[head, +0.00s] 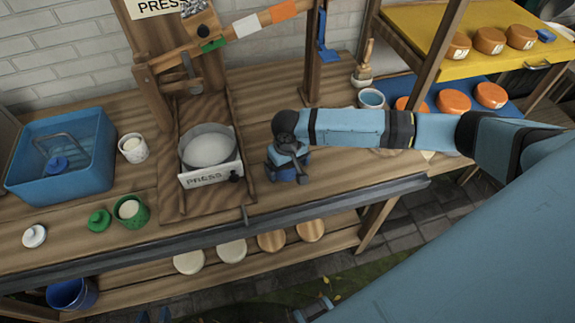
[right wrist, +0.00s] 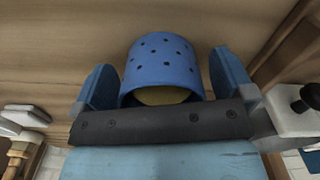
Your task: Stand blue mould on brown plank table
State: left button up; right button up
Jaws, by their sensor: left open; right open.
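The blue mould (right wrist: 163,62) has small dark holes and something pale yellow inside its open end, which faces my palm. It stands between the two blue fingers of my right gripper (right wrist: 163,78) in the right wrist view, with the fingers apart. In the head view my right gripper (head: 287,172) points down at the brown plank table (head: 345,170), right of the press, and mostly hides the mould. Wood planks show behind the mould; contact with them is hard to tell. My left gripper (head: 152,317) shows only as fingertips at the bottom edge, open and empty.
A blue basin (head: 62,158), white cup (head: 133,148) and green cup (head: 130,210) are further left. A lower shelf holds several discs.

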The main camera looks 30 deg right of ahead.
notch_tip(320, 180, up, 12)
dwell(0.4)
dwell(0.4)
jog(key=s+a+f+t+y+p, duration=0.1)
jog(key=s+a+f+y, duration=0.1)
jog(key=a, duration=0.2)
jog(key=s+a+f+n+t+y+p, duration=0.1)
jog(key=a+f+t, duration=0.1)
jog(key=a, duration=0.2)
jog(key=s+a+f+n+t+y, duration=0.1)
jog(key=s+a+f+y, duration=0.1)
jog(key=a+f, duration=0.1)
jog(key=shift+s+a+t+y+p, duration=0.3)
jog(key=shift+a+p, duration=0.1)
jog(key=shift+a, duration=0.3)
jog(key=s+d+f+t+h+p, duration=0.1)
jog(key=s+d+f+t, duration=0.1)
jog(key=s, duration=0.4)
jog(key=s+d+f+t+h+p, duration=0.1)
jog(key=s+d+f+t, duration=0.1)
jog(key=s+d+t, duration=0.2)
jog(key=s, duration=0.3)
jog(key=shift+s+d+n+p, duration=0.25)
jog(key=shift+d+n+p, duration=0.05)
jog(key=shift+d+p, duration=0.1)
jog(key=shift+a, duration=0.1)
